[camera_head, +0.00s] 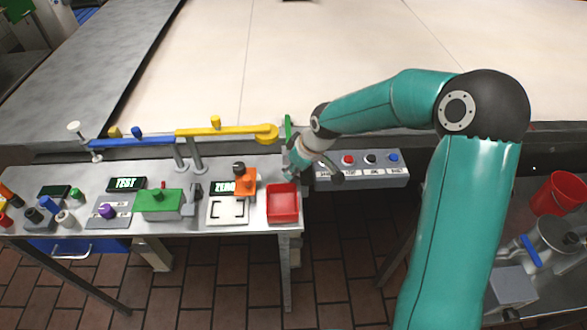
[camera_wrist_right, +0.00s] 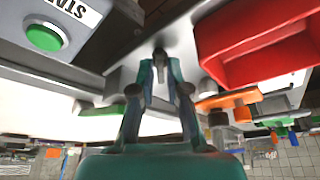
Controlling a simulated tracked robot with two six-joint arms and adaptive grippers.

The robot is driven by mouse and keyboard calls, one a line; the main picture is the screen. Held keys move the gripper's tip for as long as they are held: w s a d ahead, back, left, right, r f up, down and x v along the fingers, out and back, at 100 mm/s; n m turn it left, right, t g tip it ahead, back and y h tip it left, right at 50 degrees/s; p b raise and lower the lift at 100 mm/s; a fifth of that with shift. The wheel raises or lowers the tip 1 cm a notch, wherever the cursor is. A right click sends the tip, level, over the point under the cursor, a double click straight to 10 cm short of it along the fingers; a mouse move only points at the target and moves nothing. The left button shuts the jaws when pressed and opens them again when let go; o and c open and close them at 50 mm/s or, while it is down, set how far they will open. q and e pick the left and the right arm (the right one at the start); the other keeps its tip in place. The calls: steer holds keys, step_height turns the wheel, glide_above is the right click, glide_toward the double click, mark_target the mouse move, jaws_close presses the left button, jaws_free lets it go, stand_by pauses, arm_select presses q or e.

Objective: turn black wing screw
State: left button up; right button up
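My right gripper (camera_head: 294,162) is at the table's back right corner, behind the red tray (camera_head: 283,204). In the right wrist view its two fingers (camera_wrist_right: 160,68) lean in close to each other at the tips. A small dark piece (camera_wrist_right: 159,53) shows at the fingertips, against a pale surface. It may be the black wing screw, but I cannot tell for certain. Whether the fingers press on it is unclear. In the head view this spot is hidden by my gripper and wrist. My left gripper is not in view.
A grey button box (camera_head: 365,182) stands right of the gripper; its green button (camera_wrist_right: 44,37) shows in the wrist view. A yellow arm (camera_head: 222,132) reaches close on the left. An orange block (camera_head: 246,182) and a green block (camera_head: 157,204) stand on the table.

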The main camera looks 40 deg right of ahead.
jaws_close()
steer(key=shift+f+m+b, duration=0.15)
steer(key=shift+m+b, duration=0.15)
steer(key=shift+b, duration=0.45)
steer(key=m+h+b, duration=0.1)
steer(key=m+b, duration=0.1)
steer(key=b, duration=0.1)
steer(key=m+h+b, duration=0.1)
steer(key=m+b, duration=0.1)
steer(key=b, duration=0.2)
steer(key=m+b, duration=0.2)
steer(key=b, duration=0.2)
steer(key=shift+a+f+m+h, duration=0.1)
steer(key=shift+a+m+h, duration=0.25)
steer(key=shift+m+h, duration=0.05)
steer(key=shift+r+m+h+b, duration=0.2)
steer(key=shift+m+h+b, duration=0.3)
steer(key=shift+m+b, duration=0.75)
steer(key=shift+g, duration=0.3)
steer(key=o, duration=0.5)
jaws_free()
